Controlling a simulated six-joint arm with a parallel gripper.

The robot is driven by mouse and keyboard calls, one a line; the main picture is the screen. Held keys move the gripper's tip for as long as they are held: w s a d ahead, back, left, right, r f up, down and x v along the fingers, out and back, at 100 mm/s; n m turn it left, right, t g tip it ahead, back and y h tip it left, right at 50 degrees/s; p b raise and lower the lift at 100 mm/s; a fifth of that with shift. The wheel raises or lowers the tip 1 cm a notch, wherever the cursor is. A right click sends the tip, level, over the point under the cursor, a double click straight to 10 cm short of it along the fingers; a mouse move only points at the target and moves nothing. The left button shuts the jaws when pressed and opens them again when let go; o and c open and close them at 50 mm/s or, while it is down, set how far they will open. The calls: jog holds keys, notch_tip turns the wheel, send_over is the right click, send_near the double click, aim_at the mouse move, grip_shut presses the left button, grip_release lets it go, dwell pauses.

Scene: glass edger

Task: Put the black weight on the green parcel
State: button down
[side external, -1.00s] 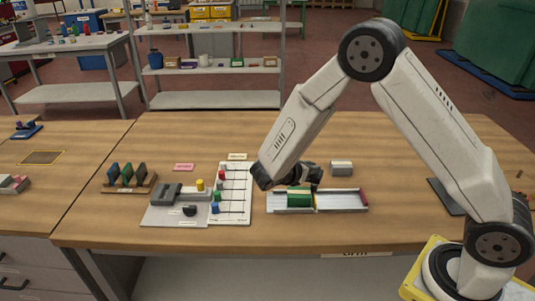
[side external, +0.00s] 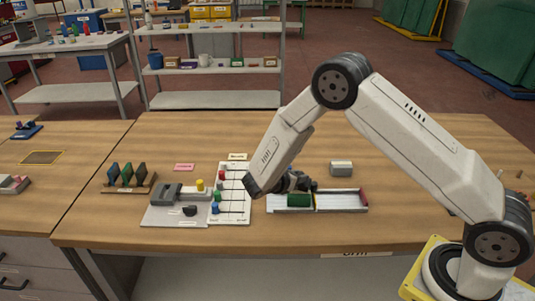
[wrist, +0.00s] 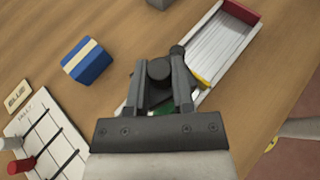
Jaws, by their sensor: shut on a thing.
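The green parcel (side external: 299,200) lies in the left part of a white tray (side external: 340,208). Only a sliver of the green parcel (wrist: 163,110) shows between my jaws in the wrist view. My gripper (side external: 298,184) is low over the parcel; in the wrist view my gripper (wrist: 160,82) is shut on the black weight (wrist: 158,72), whose round knob shows between the fingers. The weight is over the parcel, but I cannot tell whether they touch. In the side view the weight cannot be told apart from the dark fingers.
A blue block with a cream band (wrist: 87,60) lies beside the tray, hidden in the side view. A grey block (side external: 341,168) stands behind the tray. A tally board (side external: 235,205) with coloured pegs lies left. The tray's right part is empty.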

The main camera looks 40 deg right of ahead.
jog(key=shift+f, duration=1)
jog(key=shift+f, duration=0.15)
jog(key=shift+c, duration=2.4)
grip_release()
jog(key=shift+a+r, duration=0.15)
jog(key=shift+r, duration=0.05)
jog(key=v, duration=1.1)
jog(key=shift+a, duration=0.35)
jog(key=shift+r, duration=0.1)
